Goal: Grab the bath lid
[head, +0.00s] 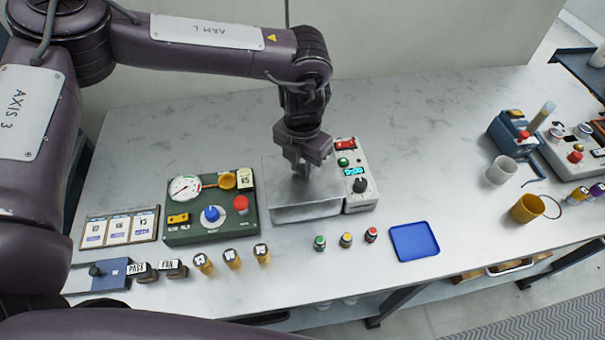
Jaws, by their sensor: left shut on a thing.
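The bath (305,212) is a metal box near the middle of the table, joined to a white control unit (358,190) with a lit display on its right. Its flat grey lid (285,178) lies on top. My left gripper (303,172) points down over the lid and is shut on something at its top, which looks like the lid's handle. The fingers hide the handle. The lid appears to rest on the bath. My right gripper is not in view.
A green panel with gauge (210,207) stands left of the bath. Small capped vials (346,240) and a blue tray (414,241) lie in front. Cups (501,170) and devices stand at the right. The table behind the bath is clear.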

